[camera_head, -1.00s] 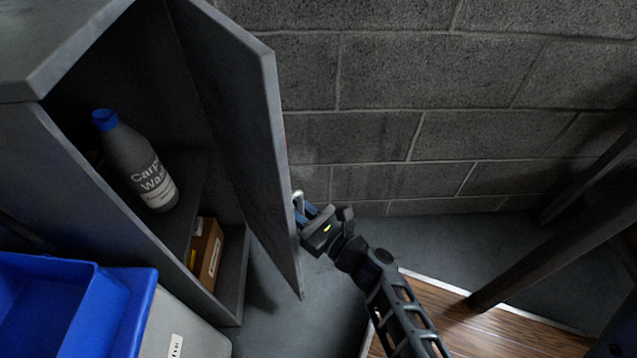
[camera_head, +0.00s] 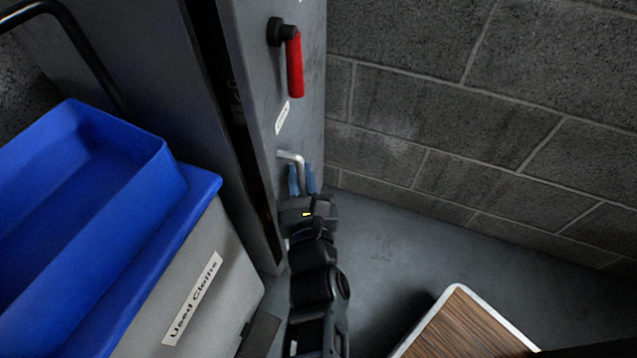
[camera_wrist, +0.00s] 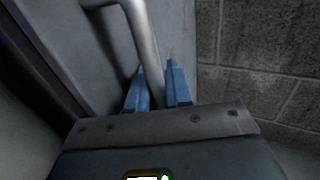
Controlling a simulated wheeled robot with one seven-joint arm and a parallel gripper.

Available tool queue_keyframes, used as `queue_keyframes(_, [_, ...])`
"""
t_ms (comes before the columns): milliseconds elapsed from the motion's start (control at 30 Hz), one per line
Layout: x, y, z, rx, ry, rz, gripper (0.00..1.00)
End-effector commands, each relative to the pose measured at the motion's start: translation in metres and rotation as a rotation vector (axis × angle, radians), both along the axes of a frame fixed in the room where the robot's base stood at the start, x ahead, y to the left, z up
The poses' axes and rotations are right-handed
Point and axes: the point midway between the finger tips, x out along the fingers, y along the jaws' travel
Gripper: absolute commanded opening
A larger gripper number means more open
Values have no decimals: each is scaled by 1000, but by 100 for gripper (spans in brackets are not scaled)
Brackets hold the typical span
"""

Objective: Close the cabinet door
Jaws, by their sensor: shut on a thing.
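The grey cabinet door (camera_head: 265,110) stands nearly closed, with a narrow dark gap along its left edge beside the cabinet body (camera_head: 165,90). The door's outer face carries a silver bar handle (camera_head: 290,156) low down and a red lever (camera_head: 294,65) above it. My gripper (camera_head: 302,180) has its blue fingers on either side of the handle's vertical bar and is shut on it. In the wrist view the handle (camera_wrist: 146,45) runs down between the fingertips. The cabinet's inside is almost wholly hidden by the door.
A grey bin marked "Used Cloths" (camera_head: 225,270) with a blue tray top (camera_head: 90,200) stands close left of the door. A block wall (camera_head: 480,120) is on the right. A wood-topped piece with a white edge (camera_head: 465,330) is at the bottom right. Bare floor lies between.

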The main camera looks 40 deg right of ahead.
Motion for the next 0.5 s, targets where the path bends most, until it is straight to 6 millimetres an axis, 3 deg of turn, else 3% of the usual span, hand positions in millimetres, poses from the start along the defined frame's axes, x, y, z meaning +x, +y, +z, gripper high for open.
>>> queue_keyframes(33, [17,17,-2,-7,-4,42,0])
queue_keyframes(100, [21,20,-1,-10,-4,43,0])
queue_keyframes(500, [28,23,1,-13,-9,48,0])
